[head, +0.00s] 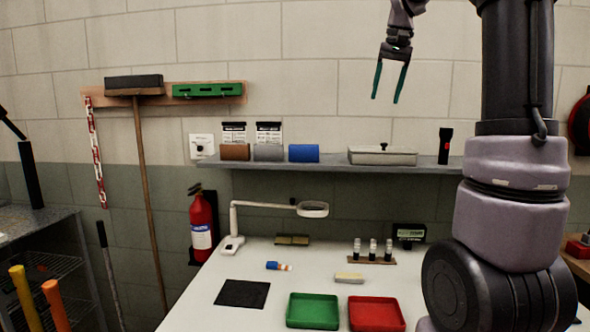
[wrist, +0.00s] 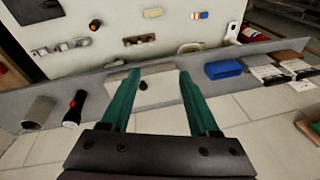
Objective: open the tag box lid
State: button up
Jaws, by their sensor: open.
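The tag box (head: 370,159) is a low pale box on the wall shelf. Its flat lid (head: 400,152) has a small dark knob (head: 384,146) on top and appears to lie closed on the box. My gripper (head: 386,99) is open and empty, with its green fingers pointing down above the box, well clear of the knob. In the wrist view, the box lid (wrist: 158,92) and the dark knob (wrist: 143,85) show between the open fingers of my gripper (wrist: 159,74). The inside of the box is hidden.
The white table below holds a green tray (head: 313,311) and a red tray (head: 376,314).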

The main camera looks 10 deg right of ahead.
jog(key=s+a+f+t, duration=0.2)
jog(key=s+a+f, duration=0.2)
jog(key=s, duration=0.4)
jog(key=s+a+f+n+t+y, duration=0.1)
jog(key=s+a+f, duration=0.25)
jog(key=s, duration=0.35)
jog(key=s+a+f+t, duration=0.2)
jog(key=s+a+f, duration=0.2)
jog(key=s, duration=0.4)
jog(key=w+d+r+n+g, duration=0.25)
jog(key=w+d+r, duration=0.2)
jog(key=w, duration=0.45)
jog(key=w+d+r+n+g+h, duration=0.1)
jog(key=w+d+r+n, duration=0.3)
jog(key=w, duration=0.5)
jog(key=w+d+r+n+g, duration=0.1)
jog(key=w+d+r+g, duration=0.3)
jog(key=w, duration=0.6)
jog(key=w+d+f+n+h, duration=0.1)
jog(key=w+d+f+n, duration=0.2)
jog(key=w+d+f, duration=0.45)
jog(key=f, duration=0.2)
jog(key=a+f, duration=0.1)
jog(key=f, duration=0.2)
jog(key=w+f, duration=0.1)
jog(key=f, duration=0.2)
jog(key=shift+a, duration=0.3)
grip_shut()
